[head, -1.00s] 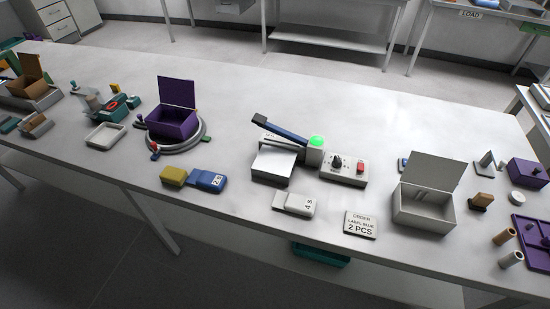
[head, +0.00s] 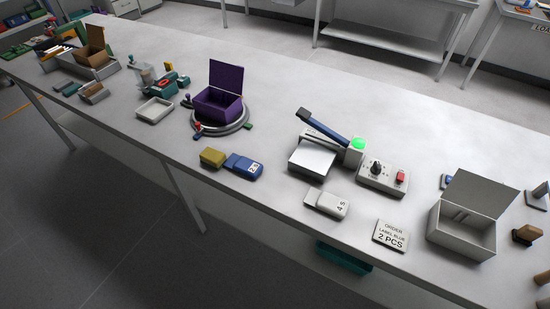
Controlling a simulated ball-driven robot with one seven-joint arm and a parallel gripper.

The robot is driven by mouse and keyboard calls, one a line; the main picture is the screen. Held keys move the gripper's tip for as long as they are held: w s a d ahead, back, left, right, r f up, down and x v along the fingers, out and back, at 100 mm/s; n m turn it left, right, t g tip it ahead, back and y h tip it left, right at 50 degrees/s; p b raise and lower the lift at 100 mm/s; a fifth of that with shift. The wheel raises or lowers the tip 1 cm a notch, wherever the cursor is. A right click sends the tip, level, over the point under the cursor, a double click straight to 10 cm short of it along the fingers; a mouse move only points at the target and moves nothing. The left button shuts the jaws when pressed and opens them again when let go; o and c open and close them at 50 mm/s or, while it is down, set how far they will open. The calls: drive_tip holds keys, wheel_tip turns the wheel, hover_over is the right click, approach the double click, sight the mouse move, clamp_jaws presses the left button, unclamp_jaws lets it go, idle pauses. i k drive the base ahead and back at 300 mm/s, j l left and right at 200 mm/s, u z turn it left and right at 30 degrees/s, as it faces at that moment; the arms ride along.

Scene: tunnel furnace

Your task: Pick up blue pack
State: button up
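A blue pack (head: 244,166) with a white number label lies near the front edge of the long table, left of the middle. A yellow block (head: 212,157) sits against its left end. Another small blue item (head: 446,181) shows partly behind the open grey box (head: 462,229); I cannot tell whether it is a pack. A white pack (head: 327,203) with a number label lies further right. My gripper is not in view.
A device with a blue lever (head: 325,128) and green light stands right of the blue pack, beside a control box (head: 382,177). An order sign (head: 391,236) reads "LABEL BLUE 2 PCS". An open purple box (head: 219,103) sits on a round base behind. The table around the blue pack is mostly clear.

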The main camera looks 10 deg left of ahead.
sight(246, 167)
drive_tip(key=i+j+u, duration=0.25)
drive_tip(key=j, duration=0.2)
drive_tip(key=i+j+u, duration=0.1)
drive_tip(key=j+u, duration=0.2)
drive_tip(key=j, duration=0.15)
drive_tip(key=i+j+u, duration=0.25)
drive_tip(key=j, duration=0.15)
drive_tip(key=i+j+u, duration=0.25)
drive_tip(key=j, duration=0.1)
